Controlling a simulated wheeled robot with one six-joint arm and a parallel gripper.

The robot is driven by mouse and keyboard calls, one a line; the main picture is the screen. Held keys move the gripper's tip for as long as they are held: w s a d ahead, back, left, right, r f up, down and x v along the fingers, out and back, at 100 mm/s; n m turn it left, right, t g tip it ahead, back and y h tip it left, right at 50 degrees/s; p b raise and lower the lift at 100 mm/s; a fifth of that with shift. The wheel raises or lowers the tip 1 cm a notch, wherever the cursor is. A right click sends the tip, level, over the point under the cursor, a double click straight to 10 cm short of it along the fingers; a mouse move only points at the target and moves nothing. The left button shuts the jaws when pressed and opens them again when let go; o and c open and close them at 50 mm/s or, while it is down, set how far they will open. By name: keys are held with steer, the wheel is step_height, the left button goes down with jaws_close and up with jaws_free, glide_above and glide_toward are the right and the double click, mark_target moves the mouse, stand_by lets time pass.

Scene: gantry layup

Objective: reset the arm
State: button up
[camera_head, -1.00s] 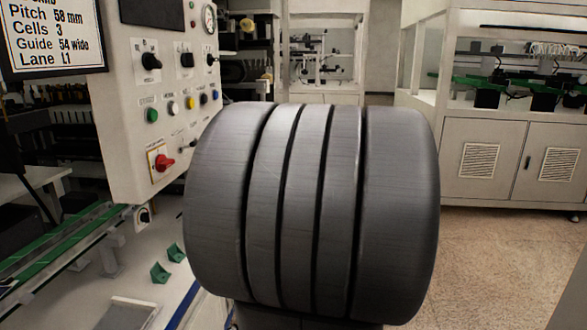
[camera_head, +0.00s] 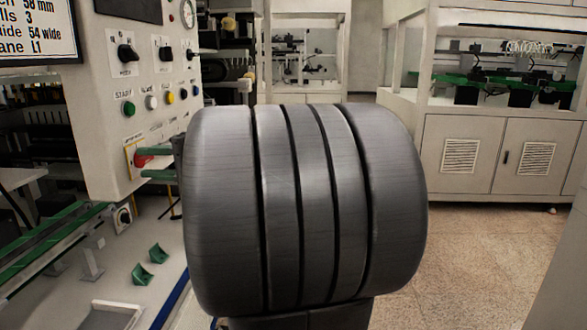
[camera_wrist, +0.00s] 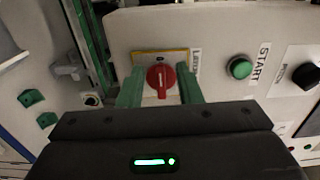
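My gripper (camera_wrist: 160,84) has two green fingers, which stand apart on either side of the red rotary knob (camera_wrist: 161,80) in the wrist view. Gaps show between the knob and both fingers, and nothing is held. In the head view the green fingers (camera_head: 143,162) reach out from behind my grey arm toward the red knob (camera_head: 146,157), low on the light control panel (camera_head: 105,95). My arm's large ribbed grey link fills the middle of that view and hides the rest of the gripper.
The panel also carries a green START button (camera_head: 129,109), other buttons, black switches and a gauge (camera_head: 188,13). Below it lie green-edged rails (camera_head: 45,245) and small green brackets (camera_head: 143,273). White cabinets (camera_head: 490,160) stand back right; the floor (camera_head: 480,240) before them is clear.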

stand_by(0.4)
